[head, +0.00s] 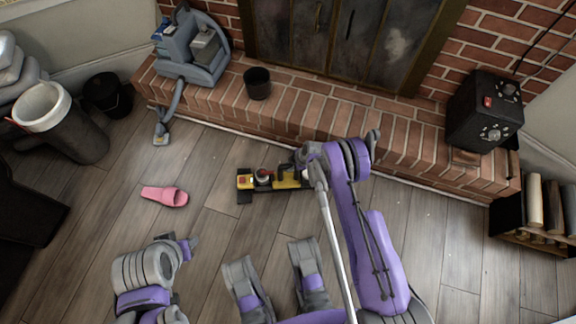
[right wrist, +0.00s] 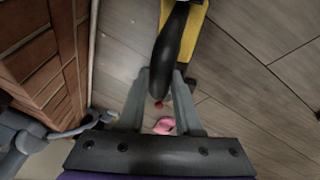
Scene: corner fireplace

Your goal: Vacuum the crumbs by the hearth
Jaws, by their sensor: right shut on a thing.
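A yellow and black vacuum (head: 288,179) is low over the floor in front of the hearth, mid-picture in the head view. Its yellow body (right wrist: 187,45) and black handle (right wrist: 174,45) show in the right wrist view. My right gripper (right wrist: 160,78) is shut on the handle, one finger on each side. In the head view the right gripper (head: 304,158) is at the vacuum's right end. Small pale specks, perhaps crumbs (head: 428,212), dot the floor to the right. My left gripper (head: 189,245) is at the lower left, apart from everything; its jaws are unclear.
The raised brick hearth (head: 315,112) runs along the back. It bears a grey-blue machine (head: 192,50), whose hose reaches the floor, a dark pot (head: 257,83) and a black box (head: 484,112). A pink slipper (head: 164,196) lies left. Bins stand far left, a log rack (head: 515,218) right.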

